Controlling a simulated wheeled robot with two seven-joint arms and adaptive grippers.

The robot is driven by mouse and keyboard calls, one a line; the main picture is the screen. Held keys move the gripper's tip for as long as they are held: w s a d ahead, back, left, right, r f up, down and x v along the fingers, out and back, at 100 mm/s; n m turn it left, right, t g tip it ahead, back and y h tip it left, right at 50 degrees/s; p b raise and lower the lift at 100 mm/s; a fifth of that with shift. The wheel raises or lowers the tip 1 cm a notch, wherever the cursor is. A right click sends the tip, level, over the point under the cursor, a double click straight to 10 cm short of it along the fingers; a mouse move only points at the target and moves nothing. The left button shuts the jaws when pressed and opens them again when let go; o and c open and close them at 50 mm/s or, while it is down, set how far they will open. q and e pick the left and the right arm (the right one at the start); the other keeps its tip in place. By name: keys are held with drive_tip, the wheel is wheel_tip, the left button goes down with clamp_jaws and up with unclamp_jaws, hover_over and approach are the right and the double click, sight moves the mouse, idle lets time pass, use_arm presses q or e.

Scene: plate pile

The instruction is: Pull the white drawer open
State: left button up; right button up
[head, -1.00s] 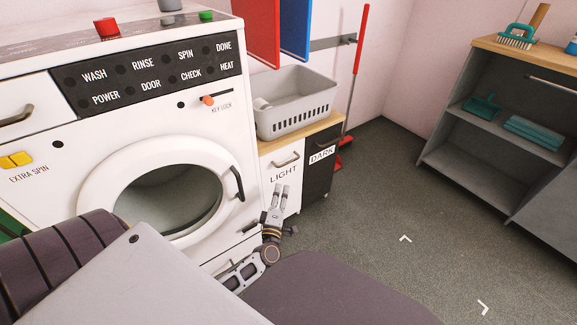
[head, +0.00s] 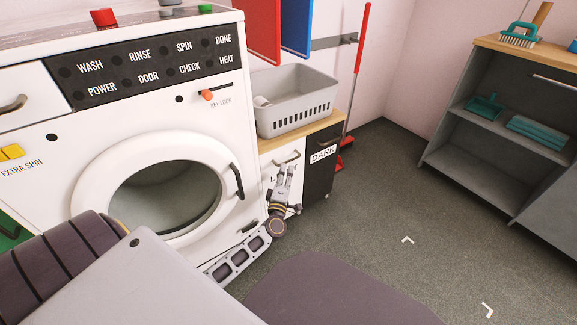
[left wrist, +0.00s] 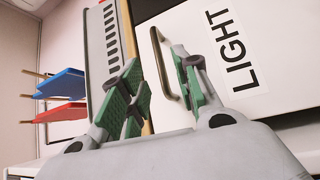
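The white drawer (head: 270,164) is the white front labelled LIGHT, low beside the washing machine. Its bar handle (head: 289,158) is near the top of the front. In the left wrist view the handle (left wrist: 160,58) stands out from the white front (left wrist: 278,35). My left gripper (head: 287,170) is in front of the drawer and covers part of the label. In the left wrist view its two green-padded fingers (left wrist: 155,60) are apart, with the handle in the gap between them, nearer the right finger. Contact cannot be told. The drawer looks closed. My right gripper is not in view.
The black DARK front (head: 320,175) adjoins on the right. A grey basket (head: 296,103) sits on the wooden top above. The washing machine (head: 228,120) stands close on the left. The floor to the right is clear, up to a grey shelf unit (head: 495,150).

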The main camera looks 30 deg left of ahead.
use_arm(q)
drive_tip(key=shift+b+x, duration=0.8)
drive_tip(key=shift+x, duration=1.85)
clamp_jaws()
